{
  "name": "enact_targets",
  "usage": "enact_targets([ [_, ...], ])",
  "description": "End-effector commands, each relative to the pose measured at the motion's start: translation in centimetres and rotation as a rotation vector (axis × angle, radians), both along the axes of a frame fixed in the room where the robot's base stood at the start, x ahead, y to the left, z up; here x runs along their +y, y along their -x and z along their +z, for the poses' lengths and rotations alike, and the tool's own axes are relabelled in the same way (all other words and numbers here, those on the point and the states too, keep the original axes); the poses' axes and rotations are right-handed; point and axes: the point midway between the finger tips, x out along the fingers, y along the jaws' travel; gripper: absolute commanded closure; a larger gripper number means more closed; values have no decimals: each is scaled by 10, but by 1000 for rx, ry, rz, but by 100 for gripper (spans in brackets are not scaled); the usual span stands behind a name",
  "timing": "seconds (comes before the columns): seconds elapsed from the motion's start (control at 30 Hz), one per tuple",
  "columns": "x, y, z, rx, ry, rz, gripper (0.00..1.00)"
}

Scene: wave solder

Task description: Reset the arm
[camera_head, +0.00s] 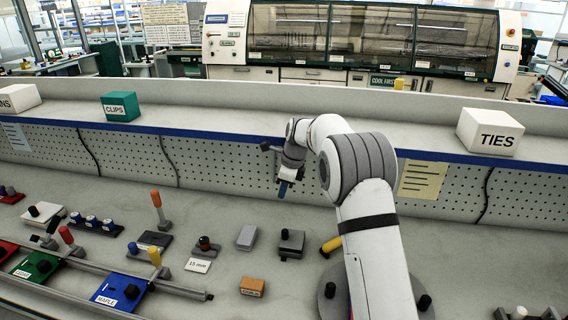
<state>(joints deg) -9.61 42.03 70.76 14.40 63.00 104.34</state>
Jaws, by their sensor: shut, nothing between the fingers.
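My white arm with grey joint covers rises from the bench at the centre right and bends over to the left. My gripper (284,188) hangs at its end, fingers pointing down, above the back part of the bench in front of the perforated panel. It is shut and holds nothing. It is apart from the bench top and from the things on it. The fingers are small and partly dark in this view.
A grey block (247,237), a dark grey block with a knob (290,243) and an orange box (252,286) sit below my gripper. A yellow-handled thing (331,245) lies beside my arm. Boxes marked CLIPS (121,106) and TIES (489,132) stand on the shelf (230,122).

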Motion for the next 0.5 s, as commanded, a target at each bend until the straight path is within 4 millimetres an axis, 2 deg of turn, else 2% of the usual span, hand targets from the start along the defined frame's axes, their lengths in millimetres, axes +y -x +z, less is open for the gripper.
enact_targets([
  [0.13,-9,11,17,-26,10,55,100],
  [0.23,-22,30,40,-67,30,154,100],
  [0.37,-44,69,75,-138,72,339,100],
  [0.5,-68,119,105,-206,126,550,100],
])
